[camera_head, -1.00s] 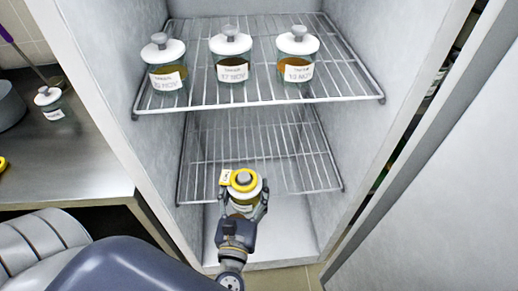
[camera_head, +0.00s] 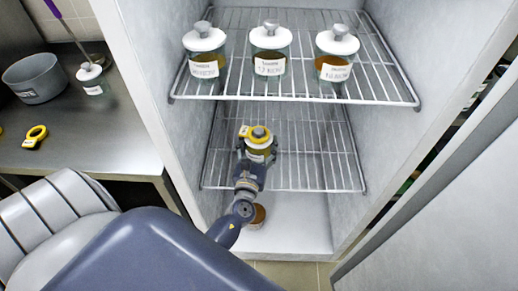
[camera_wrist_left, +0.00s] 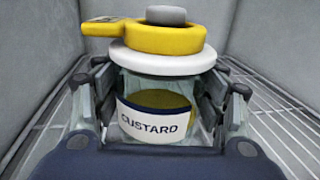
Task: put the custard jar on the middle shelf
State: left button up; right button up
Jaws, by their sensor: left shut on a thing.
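The custard jar (camera_wrist_left: 157,110) is a glass jar with a white lid, a yellow ring around its grey knob and a label reading CUSTARD. My left gripper (camera_head: 257,158) is shut on it, one finger on each side. In the head view the jar (camera_head: 259,145) is upright over the middle shelf (camera_head: 313,159), a wire rack inside the fridge. Whether the jar's base touches the wires is hidden. My right gripper is not in view.
Three white-lidded jars (camera_head: 270,62) stand on the upper wire shelf (camera_head: 300,91), above and behind. A brown round thing (camera_head: 257,215) is on the fridge floor. A pot (camera_head: 35,82), another jar (camera_head: 92,86) and a yellow ring (camera_head: 35,137) are on the left counter (camera_head: 85,150). The middle shelf's right side is clear.

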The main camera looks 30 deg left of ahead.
pick_arm(q)
jog(key=shift+w+a+f+b, duration=0.1)
jog(key=shift+f+b, duration=0.3)
jog(key=shift+f, duration=1.25)
jog(key=shift+f, duration=0.1)
jog(key=o, duration=1)
jog(key=shift+f, duration=0.2)
jog(key=shift+c, duration=0.2)
jog(key=o, duration=0.4)
jog(key=shift+r, duration=0.1)
jog(key=shift+r, duration=0.1)
